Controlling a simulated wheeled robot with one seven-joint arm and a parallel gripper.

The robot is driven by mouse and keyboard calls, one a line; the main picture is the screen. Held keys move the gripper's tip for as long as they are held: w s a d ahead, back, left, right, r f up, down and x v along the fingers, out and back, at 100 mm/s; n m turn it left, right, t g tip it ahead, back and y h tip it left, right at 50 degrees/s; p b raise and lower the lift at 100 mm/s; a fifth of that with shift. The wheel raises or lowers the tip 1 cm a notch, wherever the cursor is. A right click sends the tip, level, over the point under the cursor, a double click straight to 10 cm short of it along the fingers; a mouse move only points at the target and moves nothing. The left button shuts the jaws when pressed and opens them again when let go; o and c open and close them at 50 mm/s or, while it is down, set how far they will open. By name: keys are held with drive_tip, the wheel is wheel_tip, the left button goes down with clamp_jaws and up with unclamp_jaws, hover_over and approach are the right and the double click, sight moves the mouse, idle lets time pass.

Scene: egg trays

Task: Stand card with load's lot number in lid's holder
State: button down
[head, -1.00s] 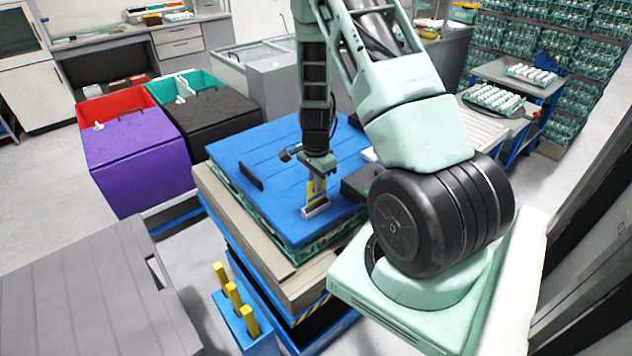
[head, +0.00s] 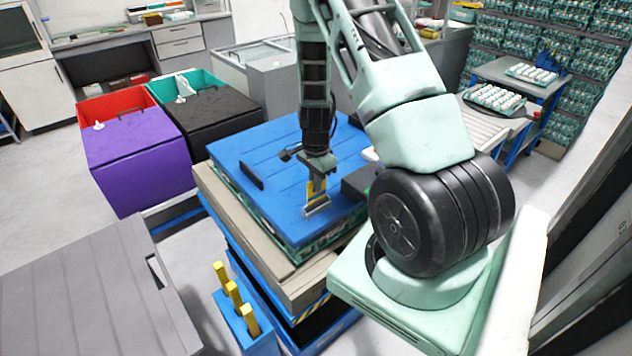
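The blue lid (head: 232,147) lies flat on top of the stacked load. A small grey holder (head: 317,209) sits on the lid near its front right edge. A yellow-edged card (head: 314,190) stands at the holder, tilted a little; I cannot read any number on it. My gripper (head: 319,178) points down right above the holder, with the card at its fingertips. The fingers are small and partly hidden, so I cannot tell whether they still press on the card. Whether the card's lower edge is fully inside the holder is also unclear.
A black handle (head: 251,176) lies on the lid's left part. A blue box with several yellow sticks (head: 233,294) stands at the front. A purple bin (head: 137,160) and a black bin (head: 212,113) stand to the left. A grey lid (head: 85,290) fills the lower left.

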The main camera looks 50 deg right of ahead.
sight(316, 201)
drive_tip(key=shift+f, duration=0.15)
drive_tip(key=shift+f+b, duration=1.7)
drive_tip(key=shift+f, duration=0.25)
drive_tip(key=c, duration=1.6)
unclamp_jaws()
drive_tip(key=shift+o, duration=0.2)
drive_tip(key=shift+r, duration=0.15)
wheel_tip(316, 201, up, 17)
drive_tip(key=b, duration=0.2)
